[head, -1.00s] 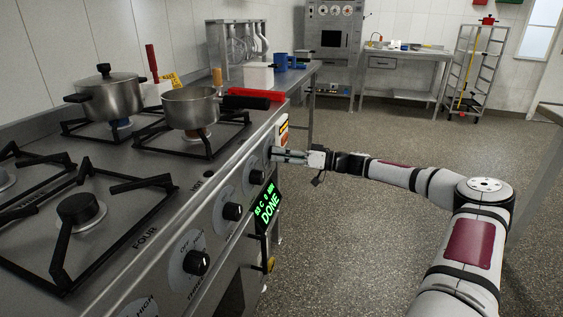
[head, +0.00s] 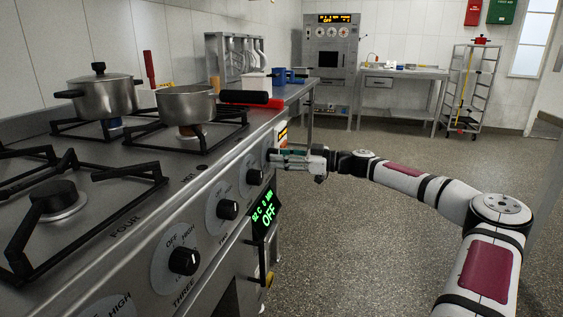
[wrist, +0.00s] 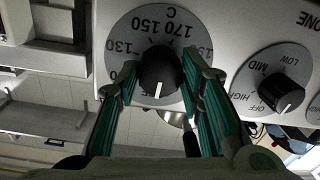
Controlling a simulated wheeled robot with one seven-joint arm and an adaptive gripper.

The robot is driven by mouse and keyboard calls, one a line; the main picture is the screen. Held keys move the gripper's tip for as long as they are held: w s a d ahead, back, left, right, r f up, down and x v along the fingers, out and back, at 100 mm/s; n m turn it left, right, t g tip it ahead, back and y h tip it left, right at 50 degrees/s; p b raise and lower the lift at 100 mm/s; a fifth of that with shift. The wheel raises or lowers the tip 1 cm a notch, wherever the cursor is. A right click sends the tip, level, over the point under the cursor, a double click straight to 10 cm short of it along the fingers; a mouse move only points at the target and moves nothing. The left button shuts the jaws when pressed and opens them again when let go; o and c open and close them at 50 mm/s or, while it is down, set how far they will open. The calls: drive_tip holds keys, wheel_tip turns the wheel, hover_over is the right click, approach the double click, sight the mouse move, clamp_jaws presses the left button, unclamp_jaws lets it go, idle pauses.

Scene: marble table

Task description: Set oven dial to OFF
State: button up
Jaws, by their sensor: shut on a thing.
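The oven dial (wrist: 160,72), a black knob on a round plate with temperature marks such as 130, 150 and 170 C, fills the upper middle of the wrist view. My gripper (head: 273,156) is at the stove's front panel in the head view, and its fingers hide most of the dial there. In the wrist view its two green-padded fingers are shut on the dial, one on each side. The knob's white pointer line faces down in that view. The stove's small display (head: 265,212) shows green text reading OFF.
Burner knobs (head: 227,210) line the front panel nearer me; one burner knob (wrist: 282,91) sits right of the dial in the wrist view. A pot (head: 103,95) and a saucepan (head: 186,105) stand on the stove. The floor to the right is clear.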

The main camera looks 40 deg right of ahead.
drive_tip(key=shift+f, duration=0.1)
idle(0.3)
drive_tip(key=o, duration=1.2)
drive_tip(key=shift+c, duration=0.2)
drive_tip(key=v, duration=1.2)
